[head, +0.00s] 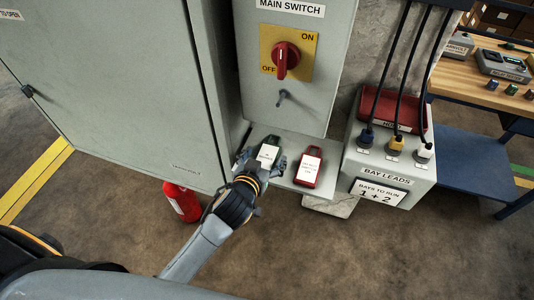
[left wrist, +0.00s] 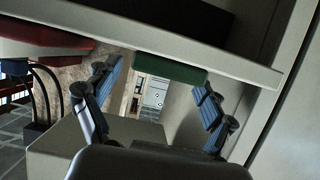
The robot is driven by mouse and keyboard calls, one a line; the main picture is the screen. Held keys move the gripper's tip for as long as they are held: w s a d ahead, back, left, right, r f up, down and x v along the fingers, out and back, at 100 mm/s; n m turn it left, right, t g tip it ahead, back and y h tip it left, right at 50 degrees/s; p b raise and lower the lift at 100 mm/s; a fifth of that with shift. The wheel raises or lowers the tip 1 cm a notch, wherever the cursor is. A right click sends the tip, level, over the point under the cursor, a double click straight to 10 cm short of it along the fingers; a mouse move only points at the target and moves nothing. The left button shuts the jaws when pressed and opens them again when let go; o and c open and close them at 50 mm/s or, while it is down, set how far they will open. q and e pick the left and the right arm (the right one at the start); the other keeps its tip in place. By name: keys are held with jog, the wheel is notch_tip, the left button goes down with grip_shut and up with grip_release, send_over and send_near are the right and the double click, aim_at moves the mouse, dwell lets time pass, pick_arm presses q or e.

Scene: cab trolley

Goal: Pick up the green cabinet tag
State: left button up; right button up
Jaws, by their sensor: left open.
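The green cabinet tag (left wrist: 170,68) shows as a dark green block at the shelf edge in the left wrist view, between my open fingers and apart from them. In the head view, a dark tag with a white label (head: 267,153) lies on the grey shelf under the main switch; its lower part is hidden by my gripper, and its green hardly shows. My left gripper (head: 262,160) is open in front of it, a finger to each side. Its fingers also show in the left wrist view (left wrist: 155,97). My right gripper is not in view.
A red tag (head: 309,168) lies close to the right on the same shelf (head: 286,185). The main switch box (head: 294,95) is above. The grey bay leads box (head: 400,182) with cables stands right. A tall cabinet (head: 110,90) and red extinguisher (head: 182,202) are left.

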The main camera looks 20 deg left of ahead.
aim_at(266, 160)
pick_arm(q)
jog(key=shift+w+f, duration=0.25)
jog(key=shift+w, duration=0.25)
jog(key=shift+s, duration=0.1)
jog(key=c, duration=1.3)
jog(key=shift+d+r+p, duration=0.1)
jog(key=shift+r+p, duration=0.4)
jog(key=shift+p, duration=0.05)
jog(key=shift+c, duration=0.2)
jog(key=r+p, duration=0.2)
jog(key=p, duration=0.1)
jog(key=r+p, duration=0.1)
jog(key=r, duration=0.1)
jog(key=shift+s+d, duration=0.1)
jog(key=shift+s, duration=0.25)
jog(key=s+d+r+p, duration=0.3)
jog(key=s+r+p, duration=0.4)
jog(key=s, duration=0.5)
jog(key=shift+s+d+r+p, duration=0.3)
jog(key=shift+s+r+p, duration=0.1)
jog(key=shift+r, duration=0.15)
